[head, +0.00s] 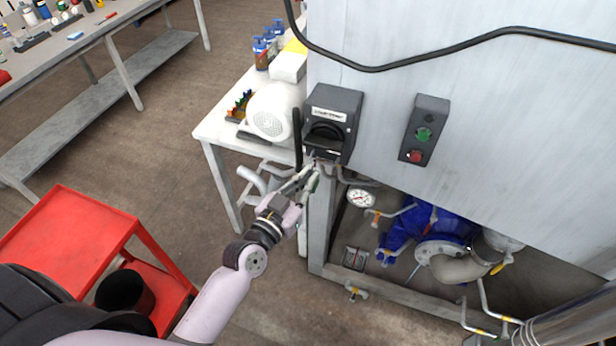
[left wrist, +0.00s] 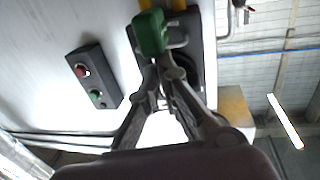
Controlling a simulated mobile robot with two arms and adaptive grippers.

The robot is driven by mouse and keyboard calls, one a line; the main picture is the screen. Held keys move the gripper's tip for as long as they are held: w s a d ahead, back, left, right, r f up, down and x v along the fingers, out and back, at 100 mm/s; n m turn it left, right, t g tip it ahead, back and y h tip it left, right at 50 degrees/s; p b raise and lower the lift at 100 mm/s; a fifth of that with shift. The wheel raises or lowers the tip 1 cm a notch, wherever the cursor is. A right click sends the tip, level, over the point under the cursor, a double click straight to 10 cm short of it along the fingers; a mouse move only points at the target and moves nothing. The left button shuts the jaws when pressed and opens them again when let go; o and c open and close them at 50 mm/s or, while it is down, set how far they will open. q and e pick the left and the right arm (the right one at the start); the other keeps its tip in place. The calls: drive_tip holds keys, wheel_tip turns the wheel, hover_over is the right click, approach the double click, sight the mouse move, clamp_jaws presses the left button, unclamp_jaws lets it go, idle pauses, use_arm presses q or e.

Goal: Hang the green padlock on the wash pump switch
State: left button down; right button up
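The wash pump switch (head: 332,112) is a dark grey box with a pale label and a black rotary handle, on the cabinet's left end. My left gripper (head: 309,182) is just below it, reaching up from the lower left. It is shut on the green padlock (head: 315,181), which is small and partly covered by the fingers. In the left wrist view, the padlock's green body (left wrist: 150,33) is at the fingertips, with its grey shackle (left wrist: 184,40) in front of the dark switch box (left wrist: 205,45). I cannot tell whether the shackle passes through the switch. My right gripper is not in view.
A control box (head: 424,130) with green and red buttons is right of the switch. A white table (head: 217,128) with a round white object (head: 272,112) stands close on the left. Below are a gauge (head: 361,198) and a blue pump (head: 412,228). A red cart (head: 65,240) is lower left.

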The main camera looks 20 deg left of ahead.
sight(313, 163)
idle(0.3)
use_arm(q)
drive_tip(key=shift+w, duration=0.1)
drive_tip(key=shift+a+x, duration=0.2)
drive_tip(key=shift+x, duration=0.6)
drive_tip(key=shift+a+x, duration=0.15)
drive_tip(key=shift+x, duration=0.65)
drive_tip(key=shift+w+r, duration=0.1)
drive_tip(key=shift+w, duration=0.05)
drive_tip(key=shift+w+a+r, duration=0.1)
drive_tip(key=shift+w+r, duration=0.05)
drive_tip(key=shift+r, duration=0.3)
idle(0.3)
drive_tip(key=shift+f, duration=0.2)
